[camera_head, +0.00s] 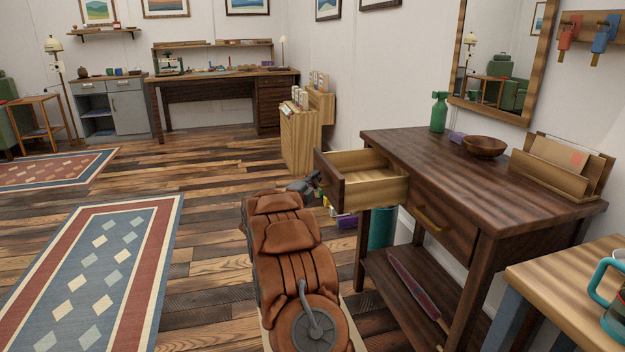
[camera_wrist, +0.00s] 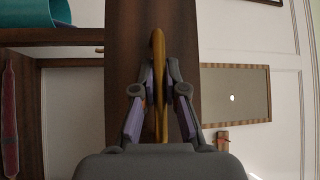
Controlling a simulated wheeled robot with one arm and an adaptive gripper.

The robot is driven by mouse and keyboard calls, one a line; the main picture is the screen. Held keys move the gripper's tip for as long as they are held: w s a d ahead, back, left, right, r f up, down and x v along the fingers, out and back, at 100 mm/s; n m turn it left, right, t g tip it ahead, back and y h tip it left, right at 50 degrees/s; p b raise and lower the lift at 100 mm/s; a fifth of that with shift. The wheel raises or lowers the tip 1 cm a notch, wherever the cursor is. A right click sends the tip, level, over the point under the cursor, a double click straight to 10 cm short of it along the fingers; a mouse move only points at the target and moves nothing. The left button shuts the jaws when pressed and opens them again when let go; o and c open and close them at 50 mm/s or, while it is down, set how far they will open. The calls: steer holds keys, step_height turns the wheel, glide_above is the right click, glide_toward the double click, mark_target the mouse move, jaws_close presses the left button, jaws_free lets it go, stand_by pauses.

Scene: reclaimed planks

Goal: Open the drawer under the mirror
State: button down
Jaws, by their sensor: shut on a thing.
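The dark wooden console table (camera_head: 440,170) stands against the wall below the framed mirror (camera_head: 503,60). Its left drawer (camera_head: 376,188) is pulled well out; the pale interior that shows looks empty. My gripper (camera_head: 313,182) is at the outer face of this drawer's front. In the wrist view my gripper (camera_wrist: 160,95) has its fingers on both sides of the brass handle (camera_wrist: 158,60), shut on it, in front of the brown drawer front (camera_wrist: 127,45). The right drawer (camera_head: 443,222) is closed, with its own brass handle (camera_head: 432,219).
A green spray bottle (camera_head: 439,112), a wooden bowl (camera_head: 485,146) and a letter holder (camera_head: 562,168) stand on the table. A teal bin (camera_head: 382,228) is below the drawer. A lighter table (camera_head: 560,290) with a teal mug stands at front right. Floor to the left is open.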

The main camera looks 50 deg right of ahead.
steer(key=c, duration=1.5)
jaws_free()
steer(key=shift+w+a+r, duration=0.1)
steer(key=shift+r, duration=0.25)
steer(key=shift+f, duration=0.15)
steer(key=shift+f, duration=0.15)
steer(key=v, duration=1.2)
